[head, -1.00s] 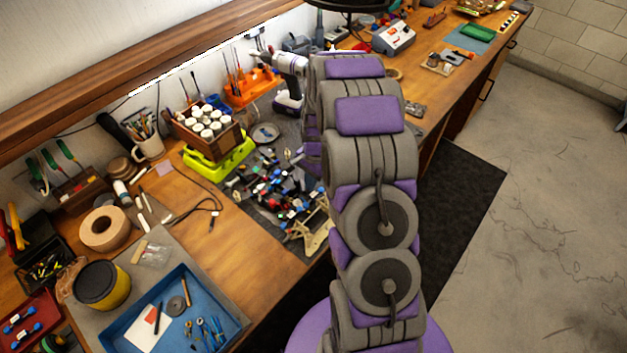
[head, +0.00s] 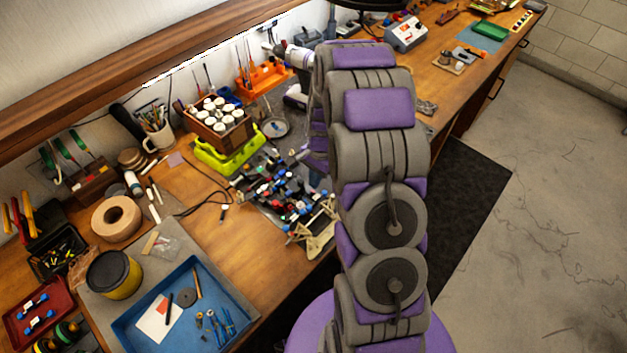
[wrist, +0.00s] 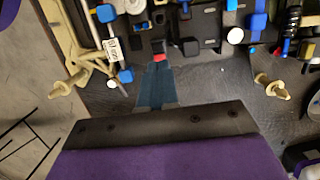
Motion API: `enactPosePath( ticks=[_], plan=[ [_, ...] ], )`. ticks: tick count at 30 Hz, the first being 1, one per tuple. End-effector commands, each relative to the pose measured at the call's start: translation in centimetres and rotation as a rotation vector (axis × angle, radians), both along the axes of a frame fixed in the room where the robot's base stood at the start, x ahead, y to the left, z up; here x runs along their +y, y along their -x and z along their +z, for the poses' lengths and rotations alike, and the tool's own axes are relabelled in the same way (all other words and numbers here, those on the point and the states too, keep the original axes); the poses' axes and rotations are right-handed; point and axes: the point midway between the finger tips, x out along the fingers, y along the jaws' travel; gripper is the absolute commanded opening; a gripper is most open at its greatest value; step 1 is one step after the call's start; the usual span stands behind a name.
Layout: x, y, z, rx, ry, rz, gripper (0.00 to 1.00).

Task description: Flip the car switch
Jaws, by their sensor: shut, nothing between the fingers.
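The RC car (head: 287,196) is an open black chassis with blue, red and white parts and cream arms, lying on a dark mat on the bench. In the wrist view the car's chassis (wrist: 205,25) fills the top. A small red part (wrist: 159,57), which looks like the switch, sits on its near edge. My gripper (wrist: 156,68) is shut and empty, with its narrow blue-grey tip pointing at the red part. The tip looks very close to it; I cannot tell whether they touch. In the head view my arm hides part of the car and most of the gripper.
A lime-green stand with a wooden box of white-capped bottles (head: 218,117) stands behind the car. A blue tray (head: 185,308) lies at the front left. A tape roll (head: 116,218) and a mug (head: 157,130) stand at left. Floor is open at right.

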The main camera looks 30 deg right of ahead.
Motion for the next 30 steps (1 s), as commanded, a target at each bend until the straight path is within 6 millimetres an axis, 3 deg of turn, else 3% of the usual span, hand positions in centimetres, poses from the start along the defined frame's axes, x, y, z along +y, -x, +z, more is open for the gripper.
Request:
enactPosePath(
  ticks=[1,13,19,30],
  plan=[
    [-0.1,0.0,1.9,-0.008,0.003,0.001,0.0],
    [-1.6,-0.7,9.7,-0.019,0.007,-0.001,0.0],
    [-1.9,-0.8,11.2,-0.019,0.007,-0.001,0.0],
    [-1.9,-0.8,11.4,-0.017,0.006,-0.001,0.0]
  ],
)
